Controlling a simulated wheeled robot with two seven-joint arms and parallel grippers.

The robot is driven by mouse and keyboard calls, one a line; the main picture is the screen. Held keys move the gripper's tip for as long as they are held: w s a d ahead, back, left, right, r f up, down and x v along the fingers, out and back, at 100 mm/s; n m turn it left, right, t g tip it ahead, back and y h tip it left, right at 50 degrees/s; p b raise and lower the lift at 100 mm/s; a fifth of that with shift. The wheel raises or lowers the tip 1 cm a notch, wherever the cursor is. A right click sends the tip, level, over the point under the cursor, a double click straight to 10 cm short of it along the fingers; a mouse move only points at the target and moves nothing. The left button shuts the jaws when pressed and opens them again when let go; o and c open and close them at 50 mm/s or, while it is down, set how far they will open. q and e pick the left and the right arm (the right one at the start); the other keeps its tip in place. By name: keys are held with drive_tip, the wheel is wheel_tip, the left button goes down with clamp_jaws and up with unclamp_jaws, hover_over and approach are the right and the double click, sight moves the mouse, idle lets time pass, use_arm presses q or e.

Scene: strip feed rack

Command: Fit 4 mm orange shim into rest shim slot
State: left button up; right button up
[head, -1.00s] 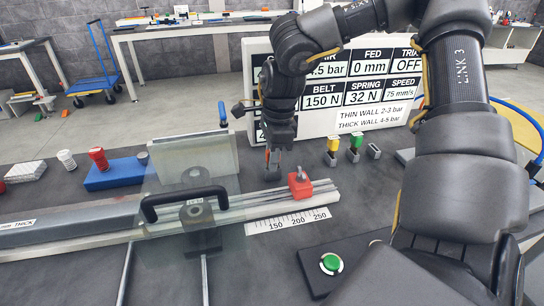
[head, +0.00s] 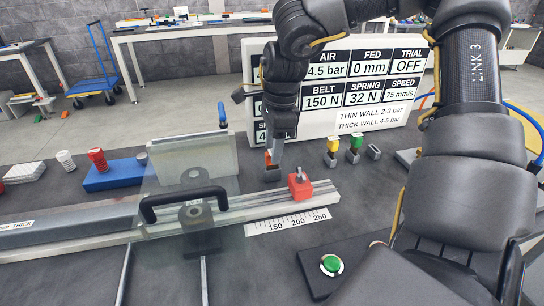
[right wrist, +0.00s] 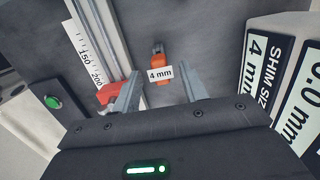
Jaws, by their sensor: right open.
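The orange shim (head: 268,158) stands at a small grey block (head: 272,174) on the dark table, left of the red clamp piece. In the right wrist view the orange shim (right wrist: 160,60) carries a white "4 mm" label and lies just beyond the fingertips, between them. How deep it sits in the block cannot be told. My right gripper (head: 276,143) is just above the shim; in the wrist view its two fingers (right wrist: 157,84) are spread, with nothing held. My left gripper is not in view.
The red block (head: 300,187) on the rail (head: 240,205) stands close on the right. Yellow (head: 332,147) and green (head: 355,143) pieces stand in grey holders, beside an empty-looking holder (head: 374,152). A clear guard panel and black handle (head: 185,200) are left. The display board (head: 340,90) stands behind.

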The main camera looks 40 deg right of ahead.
drive_tip(key=r, duration=0.6)
drive_tip(key=shift+s+d+r, duration=0.25)
drive_tip(key=shift+d+r, duration=0.1)
drive_tip(key=shift+r, duration=0.05)
drive_tip(key=shift+p, duration=0.3)
